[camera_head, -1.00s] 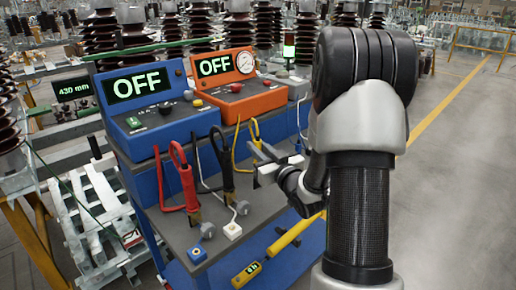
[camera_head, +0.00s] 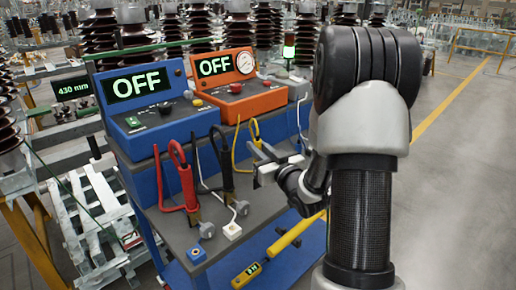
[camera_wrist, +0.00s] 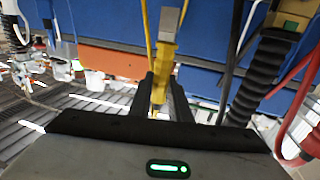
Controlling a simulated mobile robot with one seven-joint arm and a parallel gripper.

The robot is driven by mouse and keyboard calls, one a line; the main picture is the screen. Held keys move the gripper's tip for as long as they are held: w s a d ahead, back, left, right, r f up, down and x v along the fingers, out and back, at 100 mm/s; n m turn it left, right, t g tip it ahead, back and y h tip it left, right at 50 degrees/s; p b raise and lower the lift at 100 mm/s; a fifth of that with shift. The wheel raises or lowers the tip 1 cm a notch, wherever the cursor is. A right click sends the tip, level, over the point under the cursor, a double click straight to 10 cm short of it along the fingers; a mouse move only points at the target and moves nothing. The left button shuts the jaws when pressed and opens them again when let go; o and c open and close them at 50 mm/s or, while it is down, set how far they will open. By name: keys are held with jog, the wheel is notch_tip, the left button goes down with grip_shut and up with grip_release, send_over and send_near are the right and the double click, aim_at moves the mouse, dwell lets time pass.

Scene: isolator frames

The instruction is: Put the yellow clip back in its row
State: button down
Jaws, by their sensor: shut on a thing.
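The yellow clip (camera_wrist: 163,68) is upright between the two dark fingers of my gripper (camera_wrist: 163,98) in the wrist view, and the fingers are shut on it. In the head view the yellow clip (camera_head: 254,130) with its yellow cable stands at the right end of the clips on the trolley, and my gripper (camera_head: 262,158) reaches it from the right. To its left stand a black clip (camera_head: 226,165) and a red clip (camera_head: 183,175) in a row on the grey top. The yellow clip's lower end is partly hidden by my gripper in the head view.
A blue unit (camera_head: 155,105) and an orange unit (camera_head: 235,85), both reading OFF, stand behind the clips. Black and red cables hang near them. A yellow rod (camera_head: 295,232) lies on the lower shelf (camera_head: 225,265). Open floor is at the right.

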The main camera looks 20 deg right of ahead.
jog(key=shift+f+b, duration=1.65)
jog(key=shift+f, duration=0.1)
jog(key=c, duration=1.6)
grip_release()
jog(key=shift+o, duration=0.2)
jog(key=shift+s, duration=0.1)
jog(key=s+d+p, duration=0.2)
jog(key=s+p, duration=1)
jog(key=s, duration=0.5)
jog(key=shift+p, duration=0.3)
jog(key=shift+d, duration=0.1)
